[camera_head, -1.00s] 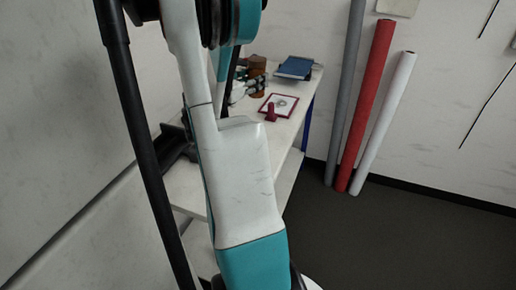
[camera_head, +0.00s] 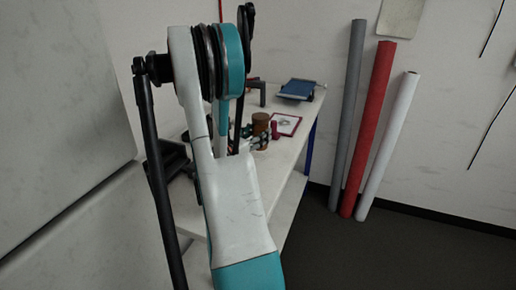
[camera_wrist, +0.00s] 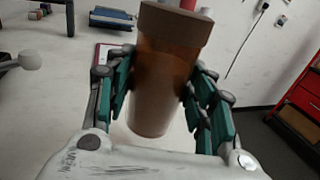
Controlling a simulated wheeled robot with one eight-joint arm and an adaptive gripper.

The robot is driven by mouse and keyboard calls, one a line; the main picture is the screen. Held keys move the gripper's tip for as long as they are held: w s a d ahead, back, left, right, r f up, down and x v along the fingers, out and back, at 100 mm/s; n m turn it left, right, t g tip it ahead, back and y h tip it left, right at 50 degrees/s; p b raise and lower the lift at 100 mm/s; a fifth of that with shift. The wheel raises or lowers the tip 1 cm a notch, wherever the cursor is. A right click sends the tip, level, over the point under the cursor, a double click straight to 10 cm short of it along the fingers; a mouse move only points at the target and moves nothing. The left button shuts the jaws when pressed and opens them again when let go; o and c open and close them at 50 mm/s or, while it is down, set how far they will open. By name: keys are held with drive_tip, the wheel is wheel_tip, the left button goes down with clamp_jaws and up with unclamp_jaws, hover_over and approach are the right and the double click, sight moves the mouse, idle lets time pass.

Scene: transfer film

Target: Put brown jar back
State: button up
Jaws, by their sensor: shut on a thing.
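The brown jar (camera_wrist: 160,85), with a lighter brown lid (camera_wrist: 175,24), is between the teal fingers of my gripper (camera_wrist: 163,92) in the wrist view. The gripper is shut on it from both sides. The jar stands roughly upright, lid up, with its base over the white table. I cannot tell whether its base touches the table. In the head view the jar (camera_head: 261,122) is small, beside the red-edged clipboard (camera_head: 287,124), and my arm hides part of the gripper (camera_head: 260,140).
A blue book (camera_head: 297,89) lies at the far end of the white table (camera_head: 285,168). A dark red object (camera_head: 275,129) is near the clipboard. Grey, red (camera_head: 368,130) and white tubes lean on the wall. A red cabinet (camera_wrist: 301,108) stands right in the wrist view.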

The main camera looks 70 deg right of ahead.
drive_tip(key=shift+f+b, duration=0.85)
drive_tip(key=shift+f, duration=1.25)
drive_tip(key=shift+f, duration=0.15)
drive_tip(key=o, duration=1.3)
drive_tip(key=shift+w+a+r, duration=0.15)
drive_tip(key=shift+a+r, duration=0.05)
drive_tip(key=v, duration=1.1)
drive_tip(key=shift+w+a, duration=0.1)
drive_tip(key=shift+a, duration=0.2)
